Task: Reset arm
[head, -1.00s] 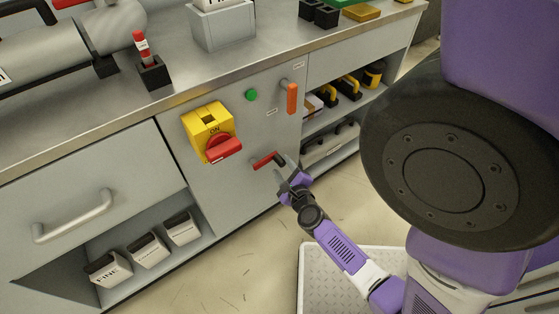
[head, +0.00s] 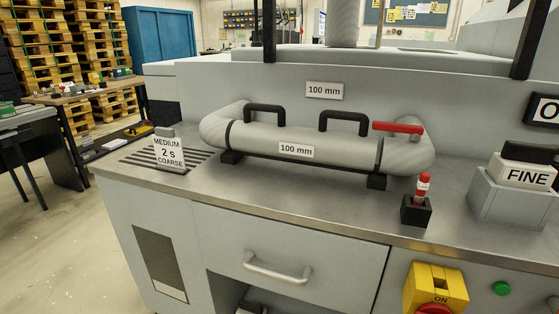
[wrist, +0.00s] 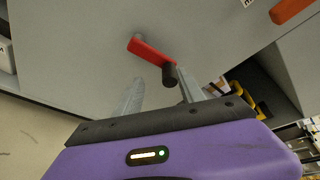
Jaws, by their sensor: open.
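My gripper (wrist: 165,95) shows in the wrist view with its two fingers apart. A red lever with a dark knob (wrist: 150,50) is on the grey cabinet front just beyond the fingertips. The knob end appears between or just past the fingers; I cannot tell whether they touch it. My gripper and this lever are out of the head view.
In the head view, a grey pipe (head: 300,148) with a red valve handle (head: 397,128) lies on the metal counter. A yellow switch (head: 437,285) and a green button (head: 501,288) are on the front. In the wrist view, an orange handle (wrist: 290,10) is at upper right.

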